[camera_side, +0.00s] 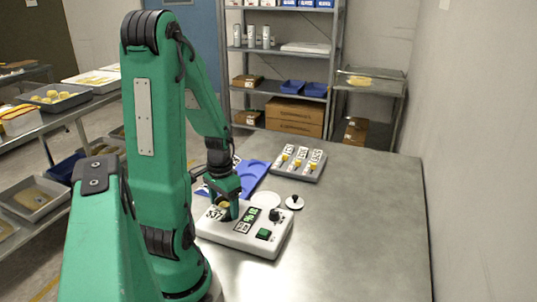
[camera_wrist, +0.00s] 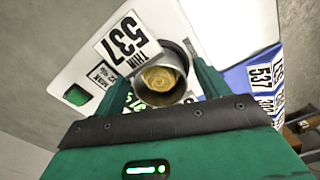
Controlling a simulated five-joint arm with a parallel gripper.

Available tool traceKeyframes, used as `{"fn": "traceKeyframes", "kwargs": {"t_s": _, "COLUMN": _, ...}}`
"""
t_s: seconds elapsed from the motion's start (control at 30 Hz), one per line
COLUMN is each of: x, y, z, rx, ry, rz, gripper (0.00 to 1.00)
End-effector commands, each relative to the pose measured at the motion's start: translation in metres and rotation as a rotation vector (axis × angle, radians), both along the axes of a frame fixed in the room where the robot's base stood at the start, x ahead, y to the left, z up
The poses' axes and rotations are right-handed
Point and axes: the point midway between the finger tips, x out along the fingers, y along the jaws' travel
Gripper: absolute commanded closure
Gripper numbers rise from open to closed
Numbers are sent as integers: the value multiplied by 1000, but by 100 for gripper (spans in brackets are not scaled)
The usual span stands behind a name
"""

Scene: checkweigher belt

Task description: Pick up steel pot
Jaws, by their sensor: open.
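The steel pot (camera_wrist: 172,56) is a small round metal cup with yellow contents, seen from above in the wrist view. It stands on the white checkweigher (camera_wrist: 82,48), beside a label reading 537. My gripper (camera_wrist: 160,75) is open, with one finger on each side of the pot. I cannot tell whether either finger touches it. In the side view my gripper (camera_side: 226,206) is low over the left part of the checkweigher (camera_side: 258,240) and mostly hides the pot.
A blue tray (camera_side: 250,171) lies behind the checkweigher. A grey tray (camera_side: 314,174) with labels and small yellow-filled items is farther back. A white disc (camera_side: 266,199) and a white lid with a black knob (camera_side: 294,203) lie nearby. The table's (camera_side: 365,230) right side is clear.

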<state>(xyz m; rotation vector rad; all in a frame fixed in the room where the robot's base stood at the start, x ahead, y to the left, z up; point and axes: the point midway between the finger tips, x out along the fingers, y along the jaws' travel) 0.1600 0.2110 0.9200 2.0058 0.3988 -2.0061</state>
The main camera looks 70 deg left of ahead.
Motion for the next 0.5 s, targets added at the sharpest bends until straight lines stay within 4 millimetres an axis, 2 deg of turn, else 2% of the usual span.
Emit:
{"fn": "traceKeyframes", "kwargs": {"t_s": 0.33, "x": 0, "y": 0, "z": 0, "rx": 0, "ry": 0, "rz": 0, "gripper": 26}}
{"fn": "traceKeyframes", "kwargs": {"t_s": 0.5, "x": 0, "y": 0, "z": 0, "rx": 0, "ry": 0, "rz": 0, "gripper": 59}}
